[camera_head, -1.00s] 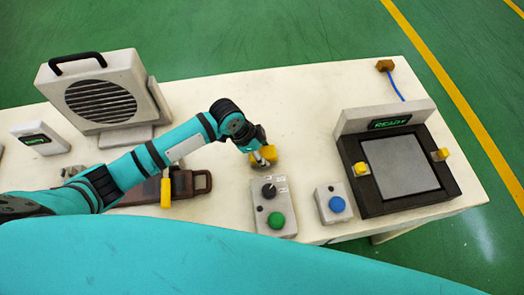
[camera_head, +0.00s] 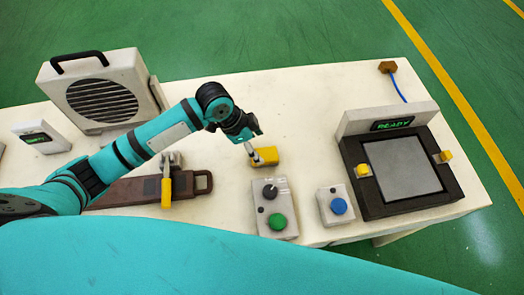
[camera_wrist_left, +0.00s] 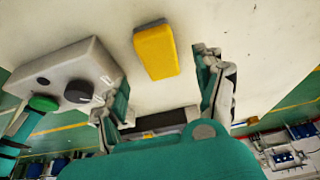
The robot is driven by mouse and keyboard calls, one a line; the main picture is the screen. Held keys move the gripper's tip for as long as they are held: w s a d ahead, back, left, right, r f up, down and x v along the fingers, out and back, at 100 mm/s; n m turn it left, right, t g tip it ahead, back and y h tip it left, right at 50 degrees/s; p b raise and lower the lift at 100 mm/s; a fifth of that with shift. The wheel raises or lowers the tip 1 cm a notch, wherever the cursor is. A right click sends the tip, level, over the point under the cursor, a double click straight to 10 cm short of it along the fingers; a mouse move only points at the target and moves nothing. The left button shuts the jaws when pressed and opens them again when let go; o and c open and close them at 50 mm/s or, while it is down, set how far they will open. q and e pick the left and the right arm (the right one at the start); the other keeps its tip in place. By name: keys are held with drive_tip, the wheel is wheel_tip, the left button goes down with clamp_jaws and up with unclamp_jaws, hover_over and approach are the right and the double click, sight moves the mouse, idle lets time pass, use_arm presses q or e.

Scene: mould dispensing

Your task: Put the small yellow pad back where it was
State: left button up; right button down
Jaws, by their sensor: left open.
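The small yellow pad (camera_head: 265,156) lies on the white table, just behind the box with the black knob and green button. My left gripper (camera_head: 251,147) is beside and above the pad's left end, open and empty. In the left wrist view the yellow pad (camera_wrist_left: 155,52) lies flat on the table, with the open fingers (camera_wrist_left: 164,80) on either side of the line towards it and apart from it. My right gripper is not in view.
The control box (camera_head: 273,208) stands in front of the pad, and a blue-button box (camera_head: 335,205) to its right. A black-framed station (camera_head: 408,207) with a READY display is at right. A brown board with a yellow-handled clamp (camera_head: 166,191) lies left. The table behind the pad is clear.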

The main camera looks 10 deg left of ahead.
use_arm(q)
drive_tip(key=v, duration=0.6)
drive_tip(key=shift+s, duration=0.1)
idle(0.4)
